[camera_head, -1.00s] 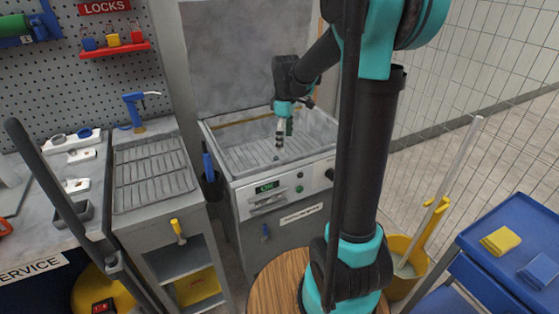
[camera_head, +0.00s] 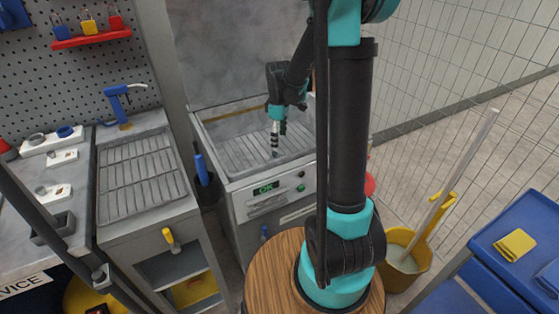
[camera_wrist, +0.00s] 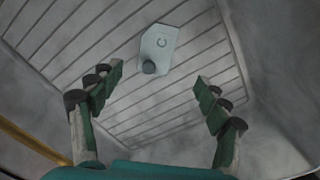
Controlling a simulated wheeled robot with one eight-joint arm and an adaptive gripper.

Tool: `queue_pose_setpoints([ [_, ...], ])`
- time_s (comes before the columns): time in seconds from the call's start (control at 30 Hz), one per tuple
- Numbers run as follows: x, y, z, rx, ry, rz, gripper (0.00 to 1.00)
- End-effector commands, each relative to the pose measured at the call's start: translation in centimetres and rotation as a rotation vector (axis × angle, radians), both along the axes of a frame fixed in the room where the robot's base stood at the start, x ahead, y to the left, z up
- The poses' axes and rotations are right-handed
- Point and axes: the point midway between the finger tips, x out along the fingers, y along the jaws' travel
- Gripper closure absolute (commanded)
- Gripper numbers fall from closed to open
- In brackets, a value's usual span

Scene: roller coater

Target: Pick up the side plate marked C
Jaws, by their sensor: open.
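The side plate marked C (camera_wrist: 160,41) is a small pale grey plate with clipped corners, a letter C and a dark round knob at its lower end. It lies on the slatted floor of the open basin in the wrist view. My gripper (camera_wrist: 158,80) is open and empty, with its two green and dark fingers spread apart. The plate appears beyond and between the fingertips, not touching them. In the head view my gripper (camera_head: 275,148) points down into the basin (camera_head: 222,178). I cannot make out the plate there.
The basin has raised walls around it and a front panel with a green OK display (camera_head: 266,188). A slatted drain rack (camera_head: 140,175) stands to its left. A yellow bucket (camera_head: 405,262) and a blue cart (camera_head: 525,235) are at the right.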

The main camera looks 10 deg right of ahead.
Motion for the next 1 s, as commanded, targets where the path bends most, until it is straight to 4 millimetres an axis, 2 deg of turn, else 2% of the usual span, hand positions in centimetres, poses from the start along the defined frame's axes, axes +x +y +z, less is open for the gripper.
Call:
queue_pose_setpoints([
  [0.1, 0.1, 0.0, -2.1, 0.0, 0.0, 0.0, 0.24],
  [0.2, 0.1, 0.0, -3.2, 0.0, 0.0, 0.0, 0.24],
  [0.47, 0.2, -0.1, -4.7, 0.0, 0.0, 0.0, 0.24],
  [0.8, 0.7, -0.3, -8.6, 0.0, 0.0, 0.0, 0.24],
  [1.0, 0.7, -0.3, -9.2, 0.0, 0.0, 0.0, 0.24],
])
